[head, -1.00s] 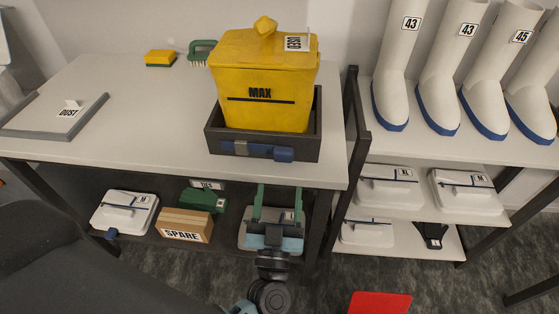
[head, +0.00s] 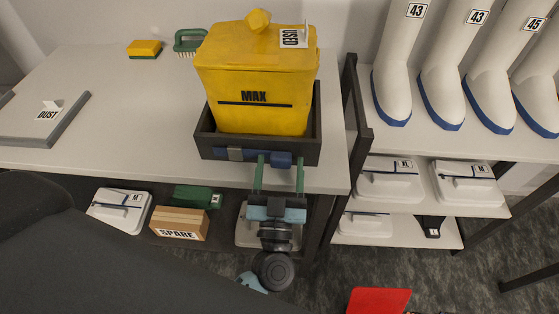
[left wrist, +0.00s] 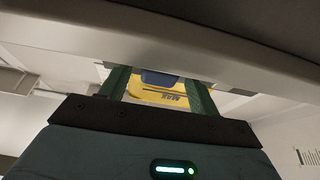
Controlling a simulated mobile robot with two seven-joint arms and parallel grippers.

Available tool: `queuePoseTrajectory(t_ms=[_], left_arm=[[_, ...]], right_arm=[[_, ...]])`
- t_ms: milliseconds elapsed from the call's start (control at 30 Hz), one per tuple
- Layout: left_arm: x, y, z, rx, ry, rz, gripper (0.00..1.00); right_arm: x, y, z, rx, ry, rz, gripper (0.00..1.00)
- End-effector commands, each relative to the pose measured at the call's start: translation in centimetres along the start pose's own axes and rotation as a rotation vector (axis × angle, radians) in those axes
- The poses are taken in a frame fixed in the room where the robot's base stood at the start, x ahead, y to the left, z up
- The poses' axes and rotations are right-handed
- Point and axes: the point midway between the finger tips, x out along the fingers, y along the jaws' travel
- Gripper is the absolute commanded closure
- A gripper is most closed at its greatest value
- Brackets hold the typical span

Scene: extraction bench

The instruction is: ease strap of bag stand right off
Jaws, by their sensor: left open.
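The bag stand (head: 205,147) is a dark open tray on the bench, holding a yellow bag (head: 255,85) marked MAX and USED. A blue strap (head: 281,160) with a grey buckle (head: 235,154) runs along its front. The strap's darker blue end shows at the right. My left gripper (head: 280,164) is open, its green fingers pointing up at the front of the bench, one on each side of the blue end. Contact cannot be told. In the left wrist view, the blue piece (left wrist: 158,78) shows between the fingers, partly cut off by the bench edge. My right gripper is out of view.
A dark rack post (head: 357,110) rises to the right.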

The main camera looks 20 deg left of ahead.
Motion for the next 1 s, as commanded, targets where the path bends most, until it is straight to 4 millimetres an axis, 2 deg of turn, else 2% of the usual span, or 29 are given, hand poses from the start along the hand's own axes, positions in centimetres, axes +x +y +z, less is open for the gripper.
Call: queuePoseTrajectory(t_ms=[267, 733, 867, 1000], left_arm=[[0.0, 0.0, 0.0, 0.0, 0.0, 0.0, 0.4], [0.0, 0.0, 0.0, 0.0, 0.0, 0.0, 1.0], [0.1, -0.7, -0.1, 0.001, 0.0, -0.001, 1.0], [0.2, -3.1, -0.2, 0.002, 0.001, -0.001, 1.0]], right_arm=[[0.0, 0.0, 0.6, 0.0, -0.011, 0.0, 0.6], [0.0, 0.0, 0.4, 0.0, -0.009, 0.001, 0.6], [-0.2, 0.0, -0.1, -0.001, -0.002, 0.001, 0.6], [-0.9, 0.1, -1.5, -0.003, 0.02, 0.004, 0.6]])
